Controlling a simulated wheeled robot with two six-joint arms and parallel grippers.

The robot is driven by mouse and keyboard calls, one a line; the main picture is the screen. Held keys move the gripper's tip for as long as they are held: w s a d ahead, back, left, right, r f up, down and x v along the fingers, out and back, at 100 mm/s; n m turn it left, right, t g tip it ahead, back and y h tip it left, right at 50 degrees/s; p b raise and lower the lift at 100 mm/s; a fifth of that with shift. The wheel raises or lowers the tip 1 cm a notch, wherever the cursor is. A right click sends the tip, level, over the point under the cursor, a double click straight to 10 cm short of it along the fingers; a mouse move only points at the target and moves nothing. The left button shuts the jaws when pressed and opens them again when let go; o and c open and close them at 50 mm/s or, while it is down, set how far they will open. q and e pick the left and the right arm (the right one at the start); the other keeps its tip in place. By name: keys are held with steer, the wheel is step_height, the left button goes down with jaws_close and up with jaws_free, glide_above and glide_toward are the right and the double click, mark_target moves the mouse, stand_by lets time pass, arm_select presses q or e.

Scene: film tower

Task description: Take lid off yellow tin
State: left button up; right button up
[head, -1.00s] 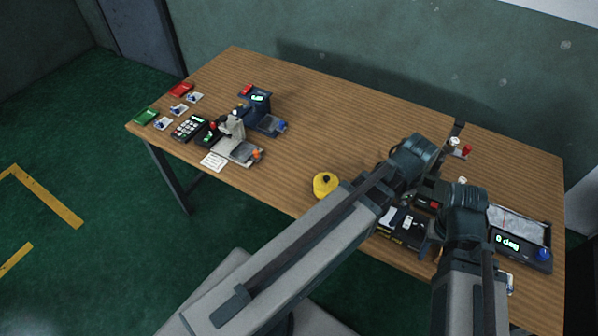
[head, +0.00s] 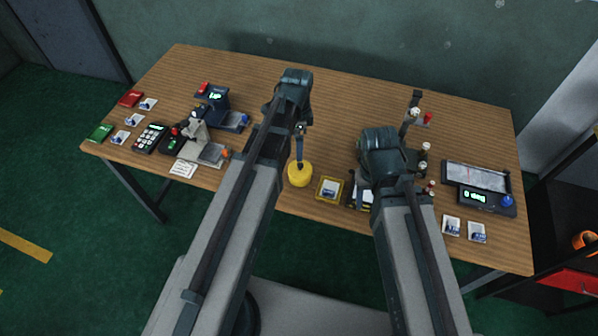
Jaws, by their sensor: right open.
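The yellow tin (head: 300,176) stands upright near the front edge of the wooden table (head: 330,95). It is round, and its lid looks to be on. My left arm reaches past its left side. A slim dark part of my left gripper (head: 299,154) comes down over the tin's top; I cannot tell if it touches the lid, and its jaws are not clear. My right gripper (head: 409,187) is open, low behind my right wrist, to the right of the tin and apart from it. It is mostly hidden.
A yellow-rimmed tray (head: 319,195) sits just right of the tin. A microscope (head: 194,132), a keypad (head: 150,137) and red and green boxes are at the left. The middle back of the table is clear.

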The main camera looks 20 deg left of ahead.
arm_select(q)
steer(key=b, duration=0.5)
glide_above(300, 165)
steer(key=f, duration=0.6)
steer(key=shift+a, duration=0.3)
steer(key=f+b, duration=0.5)
steer(key=shift+d+f, duration=0.2)
steer(key=shift+d, duration=0.15)
steer(key=shift+r, duration=0.1)
steer(key=c, duration=1.3)
